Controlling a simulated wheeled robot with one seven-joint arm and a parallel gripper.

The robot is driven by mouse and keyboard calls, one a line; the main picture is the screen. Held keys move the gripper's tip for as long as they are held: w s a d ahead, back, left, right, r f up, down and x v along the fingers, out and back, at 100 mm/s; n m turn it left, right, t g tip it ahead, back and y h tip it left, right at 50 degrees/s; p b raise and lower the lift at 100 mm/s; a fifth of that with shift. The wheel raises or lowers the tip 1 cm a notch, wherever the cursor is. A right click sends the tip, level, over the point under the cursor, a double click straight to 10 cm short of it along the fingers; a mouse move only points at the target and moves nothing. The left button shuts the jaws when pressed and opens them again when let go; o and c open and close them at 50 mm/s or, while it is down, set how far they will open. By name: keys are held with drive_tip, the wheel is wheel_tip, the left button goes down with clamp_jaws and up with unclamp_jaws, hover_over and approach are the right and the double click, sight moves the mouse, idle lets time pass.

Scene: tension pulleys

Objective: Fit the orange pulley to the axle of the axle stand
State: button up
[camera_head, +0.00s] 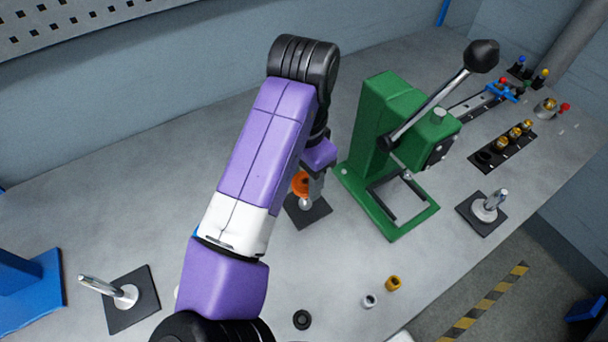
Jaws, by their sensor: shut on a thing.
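The orange pulley (300,184) is partly hidden behind my purple arm and the gripper. My gripper (311,186) is shut on it, just left of the green press. Pulley and gripper are over a black square base plate (317,212) with a pale round part showing near its middle. Whether the pulley is around an axle there or only above it, I cannot tell. Two other stands, each with a black plate and a silver axle, show at the front left (146,291) and at the right (487,208).
The green press (379,115) with its long lever stands close right of the gripper. A black rack (503,152) with brass parts lies further right. Small rings, one golden (393,283), lie at the front. A blue stand (35,285) is far left.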

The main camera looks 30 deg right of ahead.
sight(304, 203)
drive_tip(key=shift+f+b, duration=0.5)
drive_tip(key=shift+f, duration=0.4)
drive_tip(key=shift+f, duration=0.25)
idle(0.5)
drive_tip(key=shift+f+b, duration=0.9)
drive_tip(key=shift+f, duration=0.35)
drive_tip(key=shift+f, duration=0.15)
drive_tip(key=shift+f+b, duration=0.3)
drive_tip(key=shift+f, duration=0.05)
idle(0.4)
drive_tip(key=o, duration=1.5)
